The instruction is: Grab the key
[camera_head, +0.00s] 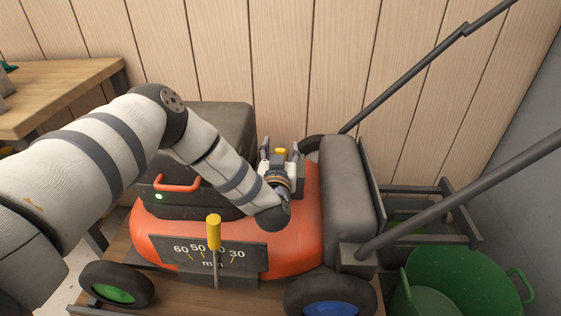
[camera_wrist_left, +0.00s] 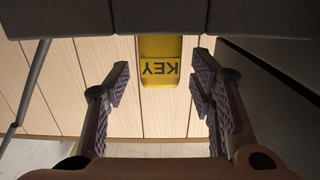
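The yellow key (camera_head: 281,151) is on the far side of the orange lawn mower (camera_head: 290,225). It is mostly hidden behind my left gripper (camera_head: 279,158). In the left wrist view the key (camera_wrist_left: 160,60) shows its "KEY" label upside down. My left gripper (camera_wrist_left: 158,83) is open there, with a finger on each side of the key's line and clear gaps to it. The key appears centred between the fingers, at or just beyond their tips. I cannot tell the exact depth. My right gripper is not in view.
A yellow-knobbed lever (camera_head: 214,232) stands at the mower's front dial. A wooden workbench (camera_head: 75,85) is at left, a green bucket (camera_head: 460,285) at lower right. A plank wall is behind.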

